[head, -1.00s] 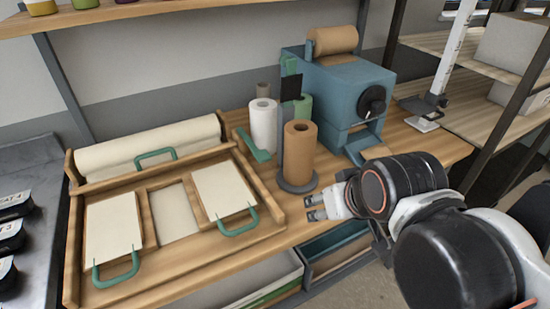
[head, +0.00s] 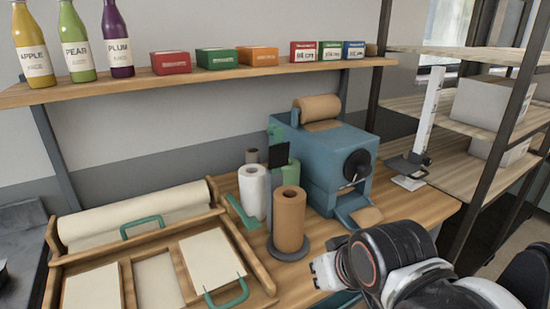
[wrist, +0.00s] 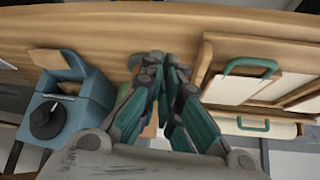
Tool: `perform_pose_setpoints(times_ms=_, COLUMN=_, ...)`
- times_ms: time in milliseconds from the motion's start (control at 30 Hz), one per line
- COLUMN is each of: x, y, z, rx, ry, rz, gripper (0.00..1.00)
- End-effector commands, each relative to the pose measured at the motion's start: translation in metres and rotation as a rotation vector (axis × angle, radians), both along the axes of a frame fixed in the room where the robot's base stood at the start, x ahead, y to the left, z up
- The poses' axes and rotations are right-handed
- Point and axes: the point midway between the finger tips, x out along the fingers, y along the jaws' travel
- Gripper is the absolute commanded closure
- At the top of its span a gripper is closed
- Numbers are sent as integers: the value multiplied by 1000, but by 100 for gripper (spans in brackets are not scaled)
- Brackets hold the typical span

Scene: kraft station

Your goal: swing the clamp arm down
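I cannot tell for certain which part is the clamp arm. A teal lever (head: 243,211) lies tilted at the left of the paper-roll stand (head: 287,251). A dark square plate (head: 279,155) stands up on a post there, with a green piece near its top. The stand's brown roll (head: 290,218) is upright in front. My gripper (head: 325,271) is right of and below the stand, apart from it, with its tips poorly visible in the head view. In the wrist view, the teal fingers (wrist: 165,62) come together at the tips, with nothing seen held.
A blue dispenser (head: 318,160) with a black knob stands behind the gripper; it also shows in the wrist view (wrist: 92,92). A white roll (head: 253,192) stands by the lever. A wooden tray (head: 225,232) with teal handles is at left. A bottle shelf (head: 200,80) hangs above.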

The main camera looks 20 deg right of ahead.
Motion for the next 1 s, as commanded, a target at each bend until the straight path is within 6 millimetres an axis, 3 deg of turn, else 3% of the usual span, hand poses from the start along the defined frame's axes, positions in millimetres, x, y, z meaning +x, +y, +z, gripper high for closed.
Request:
perform_pose_setpoints(times_ms=167, x=25, y=2, z=52, rx=-2, ry=12, rz=20, gripper=100)
perform_pose_setpoints(times_ms=300, x=59, y=5, z=107, rx=-6, ry=31, rz=48, gripper=100)
perform_pose_setpoints(times_ms=500, x=111, y=9, z=172, rx=-11, ry=55, rz=93, gripper=100)
perform_pose_setpoints(times_ms=800, x=196, y=14, z=252, rx=-18, ry=91, rz=162, gripper=100)
perform_pose_setpoints(times_ms=1000, x=253, y=18, z=291, rx=-18, ry=113, rz=209, gripper=100)
